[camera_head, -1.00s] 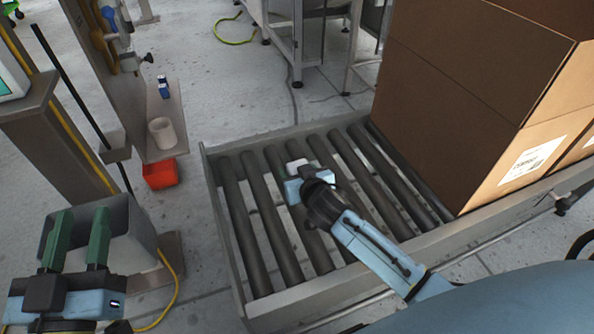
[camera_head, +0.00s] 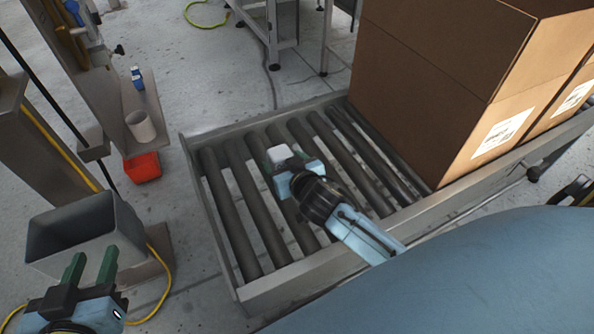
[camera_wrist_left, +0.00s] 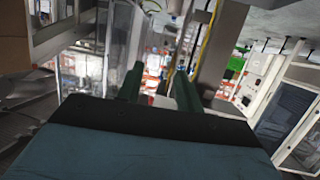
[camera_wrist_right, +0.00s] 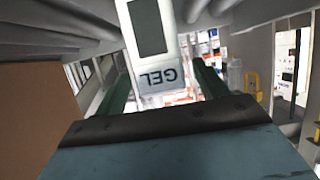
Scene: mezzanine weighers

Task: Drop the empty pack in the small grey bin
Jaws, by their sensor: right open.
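A small white pack (camera_head: 278,154) is at my right gripper (camera_head: 286,163), over the roller conveyor. In the right wrist view a pale pack marked "GEL" (camera_wrist_right: 157,78) with a dark panel stands between the open fingers; I cannot tell whether they touch it, or whether it is empty. The small grey bin (camera_head: 130,234) stands on the floor at the lower left, its mouth facing up. My left gripper (camera_head: 90,265) is open and empty, in front of the bin in the head view. Its parted fingers also show in the left wrist view (camera_wrist_left: 158,86).
The roller conveyor (camera_head: 262,292) has raised metal side rails. Large brown cartons (camera_head: 430,90) stand on its right end. A red bin (camera_head: 142,167) sits below a shelf with a white cup (camera_head: 140,126). A yellow cable (camera_head: 165,275) lies beside the grey bin.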

